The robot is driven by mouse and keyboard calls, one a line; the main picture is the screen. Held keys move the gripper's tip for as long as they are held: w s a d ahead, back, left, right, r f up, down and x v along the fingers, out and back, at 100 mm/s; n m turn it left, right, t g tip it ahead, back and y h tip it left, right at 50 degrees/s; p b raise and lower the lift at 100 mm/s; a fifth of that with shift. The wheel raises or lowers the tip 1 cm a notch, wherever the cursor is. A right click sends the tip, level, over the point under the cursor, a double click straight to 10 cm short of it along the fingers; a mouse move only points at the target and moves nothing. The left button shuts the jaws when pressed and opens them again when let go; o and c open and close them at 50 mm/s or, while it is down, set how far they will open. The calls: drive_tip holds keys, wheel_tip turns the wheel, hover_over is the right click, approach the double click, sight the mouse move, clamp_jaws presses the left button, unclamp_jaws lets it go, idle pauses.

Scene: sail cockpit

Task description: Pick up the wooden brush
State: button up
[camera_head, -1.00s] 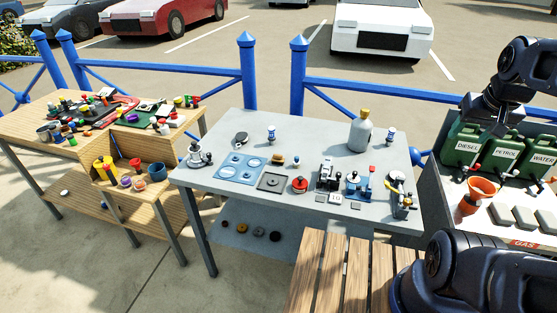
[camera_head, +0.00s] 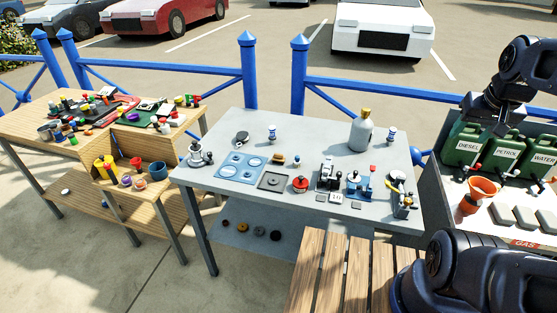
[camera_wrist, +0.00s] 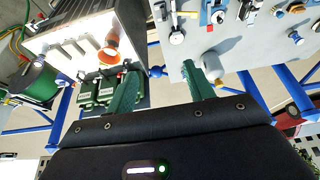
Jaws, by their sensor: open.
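I cannot make out the wooden brush for certain. A small brown and tan object (camera_head: 278,159) lies on the grey table, near its middle in the head view, and may be the brush; it is too small to tell. My gripper (camera_wrist: 162,72) shows in the wrist view with its two green fingers apart and nothing between them. In the head view my arm hangs at the upper right, above the jerrycans and well to the right of the brown object.
The grey table (camera_head: 330,225) also bears a grey bottle (camera_head: 361,134), a blue panel (camera_head: 241,167) and several small fittings. Green jerrycans (camera_head: 505,151) and an orange funnel (camera_head: 477,196) stand at right. A cluttered wooden table (camera_head: 60,100) is at left. Blue railing (camera_head: 385,92) runs behind.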

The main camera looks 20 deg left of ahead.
drive_tip(key=w+a+r+n+g, duration=0.2)
drive_tip(key=w+a+n, duration=0.3)
drive_tip(key=w+a, duration=0.65)
drive_tip(key=w+a+f+n+g+h, duration=0.1)
drive_tip(key=w+a+f+n, duration=0.15)
drive_tip(key=w+a, duration=0.35)
drive_tip(key=w+a+f+n+g, duration=0.1)
drive_tip(key=w+a+f+n, duration=0.15)
drive_tip(key=w+a, duration=0.4)
drive_tip(key=n+h, duration=0.4)
drive_tip(key=n, duration=0.4)
approach(278, 154)
drive_tip(key=shift+g+y, duration=0.3)
drive_tip(key=shift+w+d+x, duration=0.1)
drive_tip(key=shift+w+x, duration=0.05)
drive_tip(key=shift+x, duration=2.5)
drive_tip(key=shift+w+d+x, duration=0.1)
drive_tip(key=shift+d+x, duration=0.05)
drive_tip(key=shift+x, duration=2.5)
drive_tip(key=shift+r, duration=0.15)
drive_tip(key=c, duration=1.1)
drive_tip(key=shift+r, duration=0.1)
